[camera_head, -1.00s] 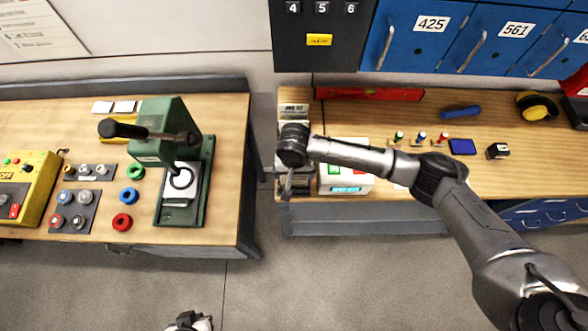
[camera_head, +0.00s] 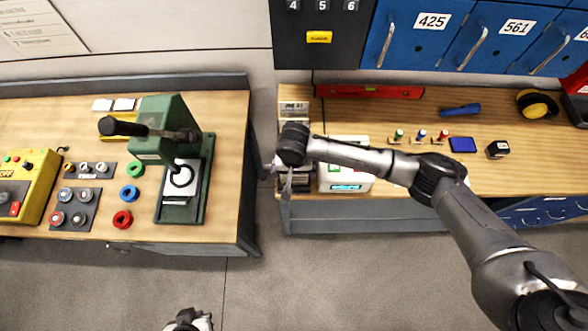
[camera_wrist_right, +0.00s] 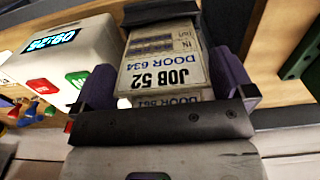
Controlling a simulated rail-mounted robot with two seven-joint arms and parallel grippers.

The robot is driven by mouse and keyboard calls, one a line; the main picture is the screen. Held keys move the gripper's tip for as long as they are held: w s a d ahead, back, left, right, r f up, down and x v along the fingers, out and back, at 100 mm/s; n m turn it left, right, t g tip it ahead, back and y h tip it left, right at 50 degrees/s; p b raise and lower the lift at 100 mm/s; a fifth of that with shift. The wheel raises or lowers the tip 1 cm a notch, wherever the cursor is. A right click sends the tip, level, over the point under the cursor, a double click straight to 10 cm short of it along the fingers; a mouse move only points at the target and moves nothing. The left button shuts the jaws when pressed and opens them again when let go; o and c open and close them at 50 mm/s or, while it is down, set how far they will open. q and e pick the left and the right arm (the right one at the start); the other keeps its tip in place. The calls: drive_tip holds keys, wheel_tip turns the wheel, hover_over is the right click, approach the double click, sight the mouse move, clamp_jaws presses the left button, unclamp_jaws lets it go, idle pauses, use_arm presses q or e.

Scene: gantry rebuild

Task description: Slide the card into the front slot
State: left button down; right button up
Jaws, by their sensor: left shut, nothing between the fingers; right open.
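A card (camera_wrist_right: 165,62) printed "JOB 52 DOOR 634" stands in a dark holder, its text upside down in the right wrist view. The edge of a second card (camera_wrist_right: 178,100), marked "DOOR", shows just below it. My right gripper (camera_wrist_right: 165,85) is open, with one purple finger on each side of the cards. In the head view my right gripper (camera_head: 285,182) is at the front of the card rack (camera_head: 293,107), left of the white time clock (camera_head: 345,180). The gripper and wrist hide the front slots. My left gripper (camera_head: 188,320) is shut and empty at the bottom edge.
The clock stands close beside the right gripper. A red level (camera_head: 370,92), stamps (camera_head: 420,136) and a blue pad (camera_head: 463,145) lie on the right bench. A green press (camera_head: 175,150) stands on the left bench (camera_head: 225,215). There is a gap between the benches.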

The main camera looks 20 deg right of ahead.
wheel_tip(320, 180, up, 14)
drive_tip(key=shift+f, duration=0.2)
idle(0.5)
idle(0.4)
